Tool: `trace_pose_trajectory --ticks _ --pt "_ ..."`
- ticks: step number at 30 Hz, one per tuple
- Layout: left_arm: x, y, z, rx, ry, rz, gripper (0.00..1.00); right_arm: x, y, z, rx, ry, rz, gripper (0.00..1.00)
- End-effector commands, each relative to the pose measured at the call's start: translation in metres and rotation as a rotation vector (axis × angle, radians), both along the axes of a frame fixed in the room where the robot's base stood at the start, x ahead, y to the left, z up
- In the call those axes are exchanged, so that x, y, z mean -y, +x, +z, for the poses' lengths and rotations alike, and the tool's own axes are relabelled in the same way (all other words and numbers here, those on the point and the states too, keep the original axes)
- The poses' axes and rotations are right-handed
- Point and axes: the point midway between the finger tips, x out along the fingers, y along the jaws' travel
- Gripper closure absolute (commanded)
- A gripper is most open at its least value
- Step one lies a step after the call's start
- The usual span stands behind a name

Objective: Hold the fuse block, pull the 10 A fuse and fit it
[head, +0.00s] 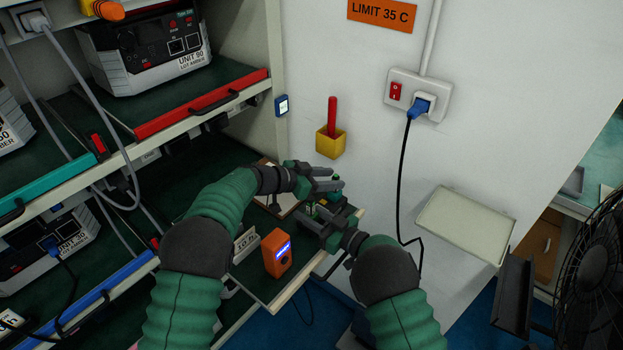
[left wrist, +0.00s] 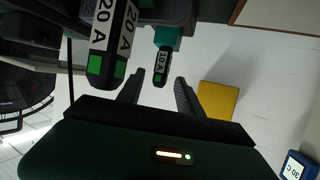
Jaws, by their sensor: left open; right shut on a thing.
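In the left wrist view the 10 A fuse (left wrist: 161,68), with a black body, white label and green tip mark, sits between the spread fingers of my left gripper (left wrist: 158,88). The fingers appear apart from it. In the head view my left gripper (head: 334,180) is open above the small shelf. My right gripper (head: 330,216) is just below it, shut on the fuse block (head: 322,208). The block is small, dark with green bits, and mostly hidden by the grippers.
An orange device (head: 277,255) with a lit display stands on the small shelf next to a label card (head: 246,244). A yellow wall holder (head: 330,143) is behind my grippers. A socket (head: 418,95), cream wall tray (head: 465,226) and fan (head: 598,255) are to the right.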

Motion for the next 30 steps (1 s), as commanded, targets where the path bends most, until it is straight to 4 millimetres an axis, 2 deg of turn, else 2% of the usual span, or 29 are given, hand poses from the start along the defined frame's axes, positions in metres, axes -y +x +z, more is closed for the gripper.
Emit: trace_pose_trajectory --ticks 6,14,21,24,28,29,30 --pt "0.017 0.011 -0.009 0.0 0.001 0.001 0.57 0.001 0.0 0.0 -0.001 -0.001 -0.003 1.0" --pt "0.018 0.012 -0.009 -0.001 0.001 0.002 0.59 0.001 0.0 0.0 -0.001 -0.002 -0.003 1.0" --pt "0.018 0.012 -0.009 -0.001 0.001 0.002 0.9 0.001 0.0 -0.001 -0.001 -0.002 -0.003 1.0" --pt "0.017 0.012 -0.009 0.0 0.001 0.003 1.0 0.001 0.0 0.0 -0.001 -0.002 -0.003 1.0" --pt "0.017 0.012 -0.009 0.001 0.002 0.004 1.0 0.001 0.0 -0.001 -0.001 -0.001 -0.003 1.0" --pt "0.017 0.012 -0.009 0.001 0.002 0.004 0.84 0.001 0.0 0.0 -0.001 -0.001 -0.003 1.0" --pt "0.017 0.012 -0.009 0.001 0.002 0.004 0.89 0.001 0.0 0.0 -0.001 -0.001 -0.003 1.0"
